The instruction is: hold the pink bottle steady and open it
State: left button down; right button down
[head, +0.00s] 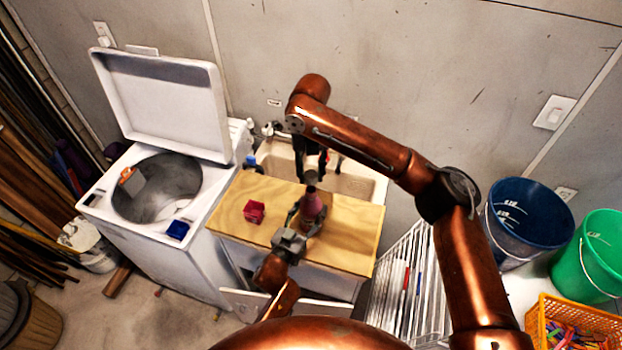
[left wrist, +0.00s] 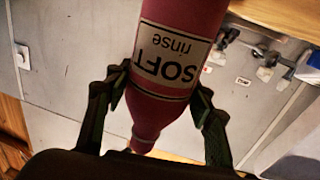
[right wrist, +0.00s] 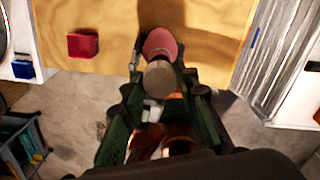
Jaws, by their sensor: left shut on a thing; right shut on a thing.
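The pink bottle (head: 312,206) stands upright on the wooden board (head: 350,222). Its "SOFT rinse" label shows upside down in the left wrist view (left wrist: 172,55). My left gripper (head: 299,218) is shut around the bottle's body from the near side. My right gripper (head: 311,168) is above the bottle, pointing down. It is shut on a grey round cap (right wrist: 160,78), with the pink bottle (right wrist: 160,42) just beyond it in the right wrist view. A dark bottle top shows below my right fingers in the head view. I cannot tell whether cap and neck still touch.
A red block (head: 254,211) lies on the board left of the bottle. A sink (head: 355,183) is behind it. An open washing machine (head: 150,225) stands left. A white drying rack (head: 405,275), blue bucket (head: 528,225), green bucket (head: 597,262) and orange basket (head: 570,315) are right.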

pick_arm(q)
jog(key=c, duration=0.8)
grip_release()
